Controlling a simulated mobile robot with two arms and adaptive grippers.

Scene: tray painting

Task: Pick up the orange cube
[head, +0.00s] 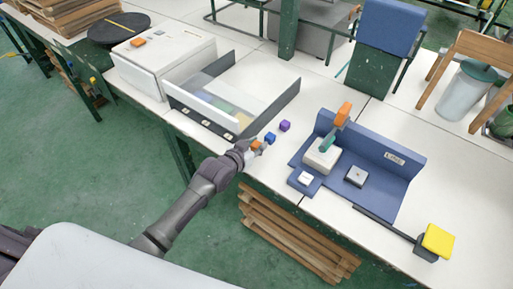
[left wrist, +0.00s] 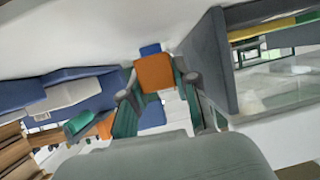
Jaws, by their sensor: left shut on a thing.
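The orange cube (head: 257,146) is at the front edge of the white table in the head view. My left gripper (head: 253,149) is at it and hides part of it. In the left wrist view the orange cube (left wrist: 154,72) sits between the two fingertips of the gripper (left wrist: 157,84), which is shut on it. Whether the cube touches the table is hard to tell. A blue cube (head: 270,137) is just beyond it, and it also shows in the left wrist view (left wrist: 150,48). My right gripper is not in view.
A purple cube (head: 285,125) lies past the blue one. An open drawer (head: 270,108) of the white box (head: 150,65) stands to the left. A blue fixture (head: 382,150) with an orange-handled tool (head: 343,113) stands to the right. Another orange block (head: 138,42) lies on the box.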

